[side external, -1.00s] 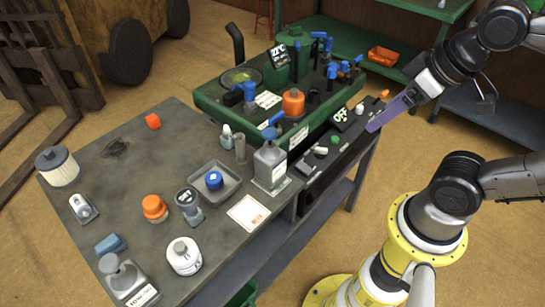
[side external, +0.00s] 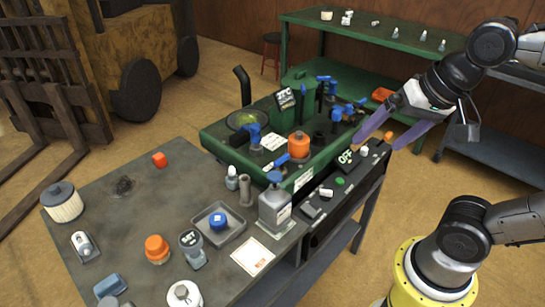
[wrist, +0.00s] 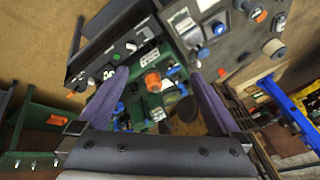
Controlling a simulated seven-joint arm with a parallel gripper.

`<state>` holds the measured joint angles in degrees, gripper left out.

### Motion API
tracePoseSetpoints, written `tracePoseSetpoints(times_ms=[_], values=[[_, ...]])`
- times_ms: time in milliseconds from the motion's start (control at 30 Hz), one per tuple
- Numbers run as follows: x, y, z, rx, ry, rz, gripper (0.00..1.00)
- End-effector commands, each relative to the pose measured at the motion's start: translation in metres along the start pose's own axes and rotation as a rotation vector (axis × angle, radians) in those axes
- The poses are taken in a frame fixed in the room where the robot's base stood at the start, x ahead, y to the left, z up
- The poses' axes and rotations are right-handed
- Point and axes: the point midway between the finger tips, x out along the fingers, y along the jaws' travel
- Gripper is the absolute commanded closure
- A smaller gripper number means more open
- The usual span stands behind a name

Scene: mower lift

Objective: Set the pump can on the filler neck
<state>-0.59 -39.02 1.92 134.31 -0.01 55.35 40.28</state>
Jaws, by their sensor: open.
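The pump can, grey with a blue pump top and a pale label (side external: 273,208), stands upright at the right edge of the grey workbench, beside the green machine (side external: 222,137). An orange cap (side external: 299,145) sits on the machine's deck; it also shows in the wrist view (wrist: 152,82). Several dark stubs and blue-handled parts stand around it, and I cannot tell which one is the filler neck. My gripper (side external: 375,145) is open and empty, above the right end of the machine and apart from the can. Its two purple fingers are spread in the wrist view (wrist: 158,74).
A grey tray with a blue cap (side external: 218,222) and a grey tube (side external: 245,190) stand close to the can. The black control panel with an OFF sign (side external: 345,157) runs along the machine's front. Bottles and an orange-capped jar (side external: 157,248) crowd the bench's front.

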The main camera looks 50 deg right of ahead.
Motion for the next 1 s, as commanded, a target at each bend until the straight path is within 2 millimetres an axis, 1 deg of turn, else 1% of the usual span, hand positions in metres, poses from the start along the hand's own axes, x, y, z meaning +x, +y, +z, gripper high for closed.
tracePoseSetpoints(times_ms=[33, 167, 267, 300, 367, 400, 467, 500, 600, 733, 800, 1000], values=[[0.001, -0.010, -0.009, 0.100, -0.017, 0.010, 0.00], [0.007, -0.037, -0.030, 0.374, -0.062, 0.051, 0.00], [0.021, -0.063, -0.046, 0.575, -0.097, 0.105, 0.00], [0.030, -0.074, -0.051, 0.653, -0.111, 0.134, 0.00], [0.045, -0.091, -0.058, 0.755, -0.127, 0.178, 0.00], [0.056, -0.101, -0.061, 0.814, -0.136, 0.210, 0.00], [0.075, -0.116, -0.064, 0.880, -0.148, 0.258, 0.00], [0.087, -0.125, -0.064, 0.909, -0.154, 0.287, 0.00], [0.117, -0.141, -0.061, 0.926, -0.171, 0.352, 0.00], [0.147, -0.151, -0.051, 0.889, -0.192, 0.412, 0.00], [0.156, -0.151, -0.045, 0.875, -0.200, 0.436, 0.00], [0.169, -0.149, -0.036, 0.860, -0.206, 0.453, 0.00]])
